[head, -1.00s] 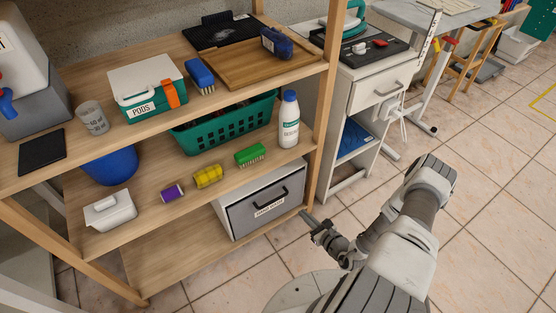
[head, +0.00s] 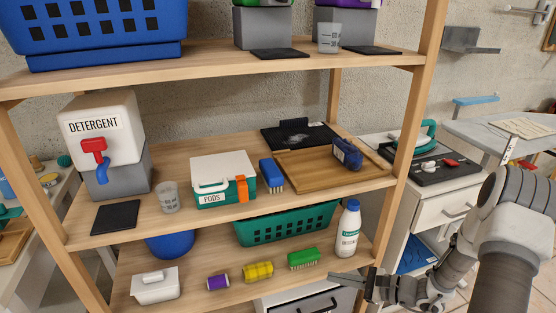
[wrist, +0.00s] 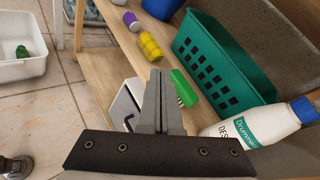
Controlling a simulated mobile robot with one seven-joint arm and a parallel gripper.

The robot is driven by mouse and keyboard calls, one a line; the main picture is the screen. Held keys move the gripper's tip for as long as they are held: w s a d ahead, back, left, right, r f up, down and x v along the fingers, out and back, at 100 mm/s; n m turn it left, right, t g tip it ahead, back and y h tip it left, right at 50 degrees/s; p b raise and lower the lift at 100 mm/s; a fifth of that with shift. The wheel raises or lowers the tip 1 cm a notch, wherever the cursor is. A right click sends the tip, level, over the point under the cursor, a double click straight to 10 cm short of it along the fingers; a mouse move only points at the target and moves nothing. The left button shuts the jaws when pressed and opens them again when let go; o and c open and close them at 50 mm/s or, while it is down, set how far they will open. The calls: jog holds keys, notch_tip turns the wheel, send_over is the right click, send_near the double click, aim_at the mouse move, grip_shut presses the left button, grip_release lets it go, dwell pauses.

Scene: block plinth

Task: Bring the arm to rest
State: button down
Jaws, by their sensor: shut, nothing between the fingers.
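My gripper (head: 338,278) is at the lower right of the head view, in front of the wooden shelf rack (head: 398,190) near its right post. Its fingers point left. In the wrist view my gripper (wrist: 160,82) shows its two fingers pressed together with nothing between them. They overlap the view of the green brush (wrist: 186,88) and a white-and-grey box (wrist: 122,106) behind them. I cannot tell how far the fingertips are from these. My arm reaches in from the right edge of the head view.
A white bottle (head: 348,228), a green brush (head: 304,259), a yellow roll (head: 258,271) and a teal basket (head: 290,225) are on the shelf close to my gripper. A white cabinet (head: 440,212) stands right of the rack. Tiled floor (wrist: 85,75) shows in the wrist view.

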jog(key=s+a+r+n+g+h, duration=0.25)
jog(key=s+r+n, duration=0.3)
jog(key=r, duration=0.35)
jog(key=s+a+r+n+g+h, duration=0.2)
jog(key=s+a+r+n+g, duration=0.3)
jog(key=r, duration=0.4)
jog(key=s+d+r+n+t+h, duration=0.55)
jog(key=s+r+n+h, duration=0.25)
jog(key=s+r, duration=0.35)
notch_tip(320, 180, up, 18)
jog(key=p, duration=1.8)
jog(key=shift+r, duration=0.25)
